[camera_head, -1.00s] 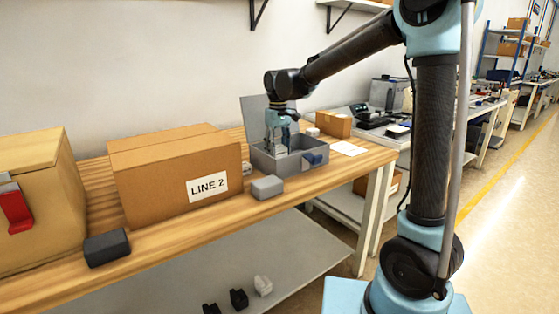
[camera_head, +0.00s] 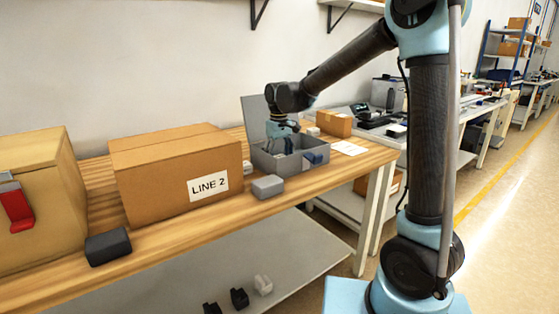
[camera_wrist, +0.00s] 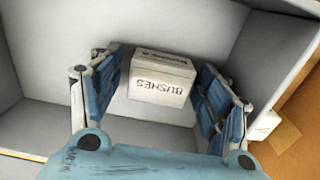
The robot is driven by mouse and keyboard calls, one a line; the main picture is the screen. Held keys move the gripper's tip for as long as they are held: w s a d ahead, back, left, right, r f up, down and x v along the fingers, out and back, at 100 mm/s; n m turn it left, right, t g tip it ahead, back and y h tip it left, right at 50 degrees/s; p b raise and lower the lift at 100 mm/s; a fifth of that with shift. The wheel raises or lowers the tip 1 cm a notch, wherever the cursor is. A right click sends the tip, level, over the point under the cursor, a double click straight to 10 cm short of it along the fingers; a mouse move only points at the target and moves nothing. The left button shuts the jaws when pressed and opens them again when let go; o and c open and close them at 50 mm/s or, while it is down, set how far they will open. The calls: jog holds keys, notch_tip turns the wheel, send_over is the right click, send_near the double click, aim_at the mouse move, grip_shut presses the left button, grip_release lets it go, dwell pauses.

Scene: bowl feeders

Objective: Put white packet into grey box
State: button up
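The grey box (camera_head: 284,168) stands open on the wooden bench, its lid (camera_head: 253,115) raised at the back left. My gripper (camera_head: 282,148) is lowered into it, its fingertips partly hidden by the front wall. In the wrist view the white packet (camera_wrist: 162,79), lettered "BUSHES", is inside the box between my open fingers (camera_wrist: 160,95). A narrow gap shows on each side of the packet, and the fingers look apart from it. I cannot tell whether the packet rests on the box floor.
A large "LINE 2" carton (camera_head: 155,180) stands left of the grey box. A small grey block (camera_head: 268,187) lies in front of it, and a dark block (camera_head: 107,246) near the bench's front edge. A small brown carton (camera_head: 334,123) stands behind right.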

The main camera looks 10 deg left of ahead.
aim_at(279, 157)
jog(key=shift+r, duration=0.1)
notch_tip(279, 157, up, 12)
jog(key=s+d+m, duration=0.2)
jog(key=s+d, duration=0.1)
jog(key=d, duration=1.3)
jog(key=s+d+f+m+t, duration=0.1)
jog(key=s+d+f+m, duration=0.2)
jog(key=d, duration=0.4)
jog(key=s+d+f, duration=0.4)
jog(key=s+d, duration=0.1)
jog(key=d, duration=0.1)
jog(key=s+d+f+m+t, duration=0.1)
jog(key=s+d+f+m, duration=0.2)
jog(key=d, duration=0.4)
jog(key=s+d+f+m, duration=0.1)
jog(key=s+d+f, duration=0.4)
jog(key=s+f, duration=0.4)
jog(key=shift+d+f+m, duration=0.3)
jog(key=shift+f, duration=0.05)
jog(key=shift+s+a, duration=0.1)
